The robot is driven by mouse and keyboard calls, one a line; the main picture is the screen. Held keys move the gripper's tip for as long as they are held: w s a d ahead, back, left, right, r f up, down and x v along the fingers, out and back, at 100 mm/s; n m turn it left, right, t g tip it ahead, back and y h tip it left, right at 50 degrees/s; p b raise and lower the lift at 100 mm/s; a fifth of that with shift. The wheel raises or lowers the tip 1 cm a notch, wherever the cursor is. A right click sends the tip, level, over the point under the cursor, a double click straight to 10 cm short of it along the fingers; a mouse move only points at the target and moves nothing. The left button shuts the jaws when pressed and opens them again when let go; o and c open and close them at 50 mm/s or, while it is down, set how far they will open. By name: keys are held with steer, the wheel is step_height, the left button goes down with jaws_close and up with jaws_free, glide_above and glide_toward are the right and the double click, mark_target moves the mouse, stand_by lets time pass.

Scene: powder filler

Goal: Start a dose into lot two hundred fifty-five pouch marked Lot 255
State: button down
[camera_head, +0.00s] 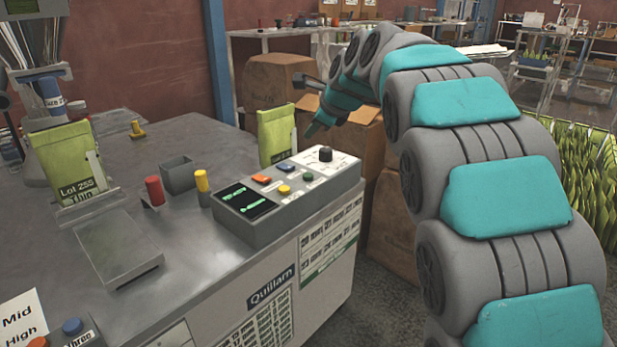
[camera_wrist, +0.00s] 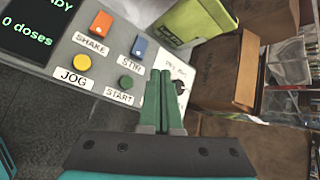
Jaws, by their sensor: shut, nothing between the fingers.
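The green pouch marked Lot 255 (camera_head: 72,165) stands upright at the left of the machine table, under the filler spout. The control box (camera_head: 290,197) sits on the table's right front edge. In the wrist view its green START button (camera_wrist: 126,82) lies just left of my gripper (camera_wrist: 163,75), beside the yellow JOG button (camera_wrist: 82,63), orange SHAKE button (camera_wrist: 101,23) and blue STIR button (camera_wrist: 139,46). The box's screen (camera_wrist: 35,25) reads "0 doses". My gripper is shut and empty, its fingertips over the panel near the black knob, which they partly hide.
A second green pouch (camera_head: 277,134) stands behind the control box. A red post (camera_head: 154,190), a yellow post (camera_head: 202,186) and a grey square cup (camera_head: 178,174) stand mid-table. Cardboard boxes (camera_head: 278,80) are behind. A separate button box (camera_head: 72,333) is at the lower left.

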steer(key=b, duration=0.7)
glide_above(311, 176)
step_height(311, 176, down, 6)
steer(key=shift+s+f, duration=0.1)
steer(key=shift+f, duration=1.15)
steer(key=shift+f+p, duration=0.5)
steer(key=shift+f, duration=0.3)
stand_by(1.2)
steer(key=shift+r, duration=0.1)
steer(key=shift+r+p, duration=0.8)
steer(key=shift+p, duration=0.3)
step_height(311, 176, up, 5)
steer(key=p, duration=0.5)
steer(key=shift+s+d, duration=0.1)
stand_by(0.4)
